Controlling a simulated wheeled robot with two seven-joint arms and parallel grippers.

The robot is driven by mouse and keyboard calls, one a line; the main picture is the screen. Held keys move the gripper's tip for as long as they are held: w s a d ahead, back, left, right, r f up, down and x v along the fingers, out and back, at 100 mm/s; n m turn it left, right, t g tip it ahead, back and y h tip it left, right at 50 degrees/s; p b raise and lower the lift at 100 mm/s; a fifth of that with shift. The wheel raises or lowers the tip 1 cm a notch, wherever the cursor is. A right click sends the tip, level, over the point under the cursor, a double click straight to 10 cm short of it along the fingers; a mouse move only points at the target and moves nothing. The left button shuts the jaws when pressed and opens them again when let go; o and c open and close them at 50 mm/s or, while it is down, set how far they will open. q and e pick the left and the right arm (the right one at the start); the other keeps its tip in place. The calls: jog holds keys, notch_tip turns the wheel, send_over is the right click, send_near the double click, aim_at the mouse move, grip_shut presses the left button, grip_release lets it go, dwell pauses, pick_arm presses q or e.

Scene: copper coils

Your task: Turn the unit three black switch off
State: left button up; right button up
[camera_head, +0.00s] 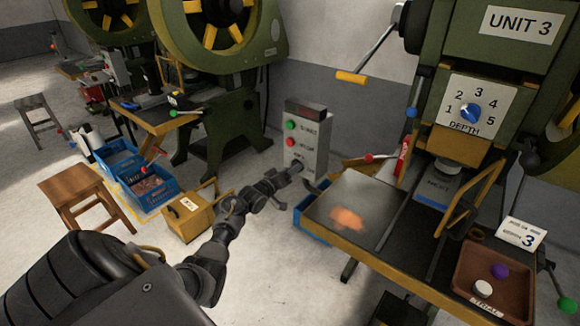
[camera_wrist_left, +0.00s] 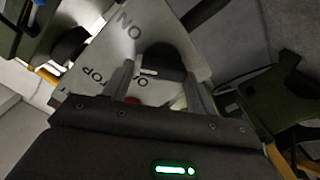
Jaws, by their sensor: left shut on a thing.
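The grey control box (camera_head: 317,133) stands beside the Unit 3 press, with a green button (camera_head: 291,125) and a red button (camera_head: 290,142) on its face. My left gripper (camera_head: 297,169) is at the lower part of this face. In the left wrist view, the black switch (camera_wrist_left: 163,64) sits between my two fingers, and the gripper is shut on it. A short white mark shows on the switch's lower left side, near a partly hidden label beginning with O. The "ON" label is farther up. In the head view my gripper hides the switch. My right gripper is not in view.
The Unit 3 press (camera_head: 440,60) has a blue depth knob (camera_head: 471,112). Its table (camera_head: 330,205) carries a glowing orange patch. A brown tray (camera_head: 520,290) holds a purple and a white piece. Blue crates (camera_head: 150,190), a yellow box (camera_head: 187,218) and a wooden stool (camera_head: 75,190) stand at left.

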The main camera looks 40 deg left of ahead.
pick_arm(q)
jog(key=n+p, duration=0.5)
jog(key=n, duration=0.5)
jog(key=shift+a, duration=0.2)
jog(key=shift+f+n, duration=0.1)
jog(key=shift+n, duration=0.2)
jog(key=o, duration=1)
jog(key=s+p, duration=0.1)
jog(key=s, duration=0.9)
jog(key=shift+s+d, duration=0.15)
jog(key=shift+s, duration=0.25)
